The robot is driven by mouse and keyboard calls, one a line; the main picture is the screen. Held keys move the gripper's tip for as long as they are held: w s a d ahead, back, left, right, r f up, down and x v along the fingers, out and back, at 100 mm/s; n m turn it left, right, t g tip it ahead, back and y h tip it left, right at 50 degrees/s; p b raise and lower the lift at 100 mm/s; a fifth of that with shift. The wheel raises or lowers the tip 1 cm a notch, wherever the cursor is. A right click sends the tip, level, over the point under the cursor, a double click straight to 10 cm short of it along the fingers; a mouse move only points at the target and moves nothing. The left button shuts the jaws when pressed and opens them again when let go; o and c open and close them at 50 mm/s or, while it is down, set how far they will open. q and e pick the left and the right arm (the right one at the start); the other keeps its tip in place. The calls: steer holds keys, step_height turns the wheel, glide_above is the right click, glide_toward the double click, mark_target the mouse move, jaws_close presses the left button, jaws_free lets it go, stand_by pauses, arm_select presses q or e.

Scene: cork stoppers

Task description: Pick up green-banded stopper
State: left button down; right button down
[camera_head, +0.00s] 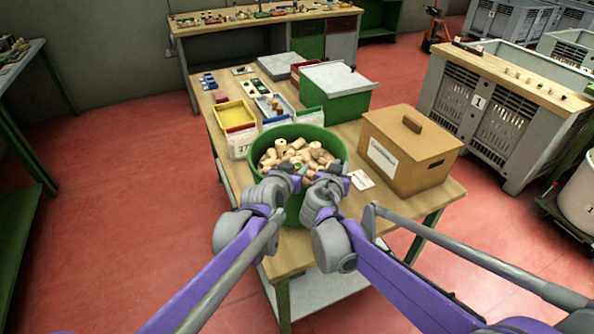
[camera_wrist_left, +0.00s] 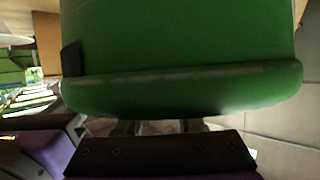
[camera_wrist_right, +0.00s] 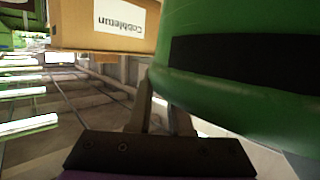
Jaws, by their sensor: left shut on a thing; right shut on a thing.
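A green tub (camera_head: 332,139) full of pale cork stoppers (camera_head: 284,153) stands at the near part of the wooden table. Among the corks, near the front rim, a small greenish spot (camera_head: 297,164) shows; it may be the green-banded stopper, but it is too small to be sure. My left gripper (camera_head: 290,171) is shut at the tub's near rim, and the tub's green wall fills much of the left wrist view (camera_wrist_left: 180,45). My right gripper (camera_head: 335,176) is shut at the rim just to the right; its fingers meet the tub's edge in the right wrist view (camera_wrist_right: 165,112).
A brown cardboard box (camera_head: 412,150) with a label stands right of the tub. A small white card (camera_head: 361,180) lies between tub and box.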

mark_target(297, 164)
steer(key=shift+s+f, duration=0.1)
steer(key=shift+f, duration=0.05)
arm_select(q)
step_height(297, 164, up, 10)
steer(key=shift+f, duration=0.1)
arm_select(e)
steer(key=c, duration=0.8)
jaws_free()
steer(key=shift+c, duration=0.2)
steer(key=shift+o, duration=0.4)
